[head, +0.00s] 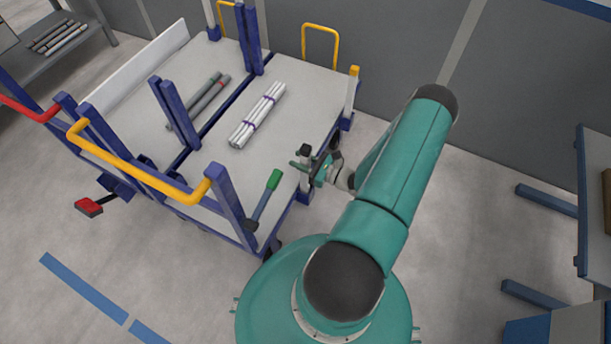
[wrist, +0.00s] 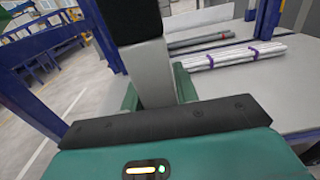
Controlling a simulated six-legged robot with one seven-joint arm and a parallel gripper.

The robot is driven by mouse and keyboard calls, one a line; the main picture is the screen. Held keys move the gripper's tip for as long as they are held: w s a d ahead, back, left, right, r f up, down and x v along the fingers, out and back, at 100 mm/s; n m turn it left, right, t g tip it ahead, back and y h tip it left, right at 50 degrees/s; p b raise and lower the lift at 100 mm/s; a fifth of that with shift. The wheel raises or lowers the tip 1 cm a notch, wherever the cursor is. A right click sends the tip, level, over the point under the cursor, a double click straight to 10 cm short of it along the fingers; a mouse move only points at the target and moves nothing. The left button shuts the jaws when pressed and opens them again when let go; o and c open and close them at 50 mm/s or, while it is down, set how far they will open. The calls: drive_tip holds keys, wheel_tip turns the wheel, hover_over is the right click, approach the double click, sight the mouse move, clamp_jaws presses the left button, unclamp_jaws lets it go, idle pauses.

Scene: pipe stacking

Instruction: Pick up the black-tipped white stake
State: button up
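My gripper (head: 307,166) is at the stake, just below the black tip in the head view. In the wrist view its green fingers (wrist: 157,92) flank the white part, one on each side. I cannot tell whether they press on it. The stake's lower part is hidden behind my gripper body in the wrist view.
The cart deck (head: 290,130) carries a purple-banded bundle of white pipes (head: 258,115) and grey pipes (head: 200,100). A yellow-tipped stake (head: 351,90) stands at the far right corner.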

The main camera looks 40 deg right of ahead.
clamp_jaws()
wheel_tip(320, 180, up, 20)
idle(1.7)
